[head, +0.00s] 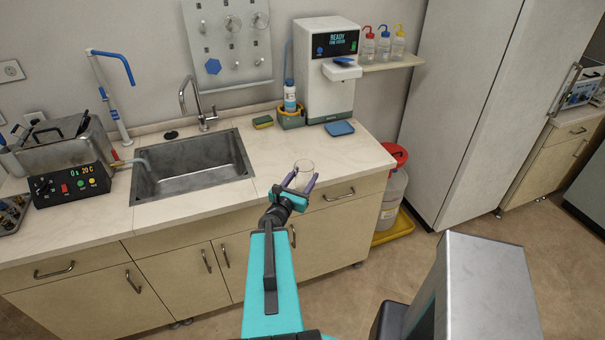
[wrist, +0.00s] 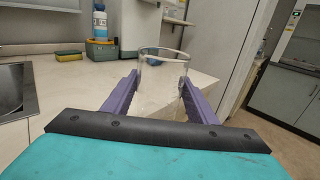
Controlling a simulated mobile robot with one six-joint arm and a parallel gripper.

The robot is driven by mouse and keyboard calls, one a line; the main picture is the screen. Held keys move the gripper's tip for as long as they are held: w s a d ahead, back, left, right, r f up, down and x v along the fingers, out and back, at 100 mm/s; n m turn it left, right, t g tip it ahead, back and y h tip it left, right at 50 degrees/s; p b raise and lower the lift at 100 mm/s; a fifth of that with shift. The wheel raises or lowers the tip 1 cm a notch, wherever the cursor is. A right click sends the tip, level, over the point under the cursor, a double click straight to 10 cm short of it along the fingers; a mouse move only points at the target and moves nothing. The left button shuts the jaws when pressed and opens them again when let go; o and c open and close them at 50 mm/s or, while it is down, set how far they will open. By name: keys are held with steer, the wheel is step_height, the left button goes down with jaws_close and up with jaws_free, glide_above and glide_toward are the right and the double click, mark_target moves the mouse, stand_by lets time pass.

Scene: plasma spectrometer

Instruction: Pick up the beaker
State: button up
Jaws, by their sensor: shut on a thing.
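The beaker (head: 304,172) is clear glass and stands upright near the front edge of the counter, right of the sink. My gripper (head: 301,182) has its purple fingers on either side of it. In the wrist view the beaker (wrist: 162,72) sits between the two fingers (wrist: 157,95), which are shut on its sides. Its rim rises above the fingertips. Its lower part is hard to make out, so I cannot tell whether its base touches the counter.
The sink (head: 190,165) lies to the left. The white dispenser (head: 328,75) stands at the back, with a blue tray (head: 339,128) before it. A sponge (head: 263,122) and a bottle (head: 290,97) are behind. The counter (head: 350,155) is clear around the beaker.

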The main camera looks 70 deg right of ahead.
steer(key=shift+a, duration=0.1)
stand_by(0.7)
steer(key=w+a+r+n+t+b, duration=0.1)
steer(key=w+a+t+b, duration=0.1)
steer(key=w+a, duration=0.8)
steer(key=w+a+n+t+b, duration=0.25)
steer(key=w+a, duration=0.45)
steer(key=w, duration=0.6)
steer(key=w+a+r+n+t+b, duration=0.1)
steer(key=w+a+t+b, duration=0.1)
steer(key=w+a, duration=0.8)
steer(key=w+a+n+t+y+b, duration=0.1)
steer(key=w+a+t+b, duration=0.1)
steer(key=a, duration=1.1)
steer(key=w+a+f+n+t+y+b, duration=0.1)
steer(key=w+a, duration=0.4)
steer(key=a, duration=0.8)
steer(key=w+a+f+n+t+y+b, duration=0.1)
steer(key=w+a+n+t+b, duration=0.1)
steer(key=a, duration=1.1)
steer(key=shift+w+a+f+t+y+b, duration=0.3)
steer(key=shift+w+t+b, duration=0.35)
steer(key=shift+w, duration=0.5)
steer(key=shift+d+r, duration=0.15)
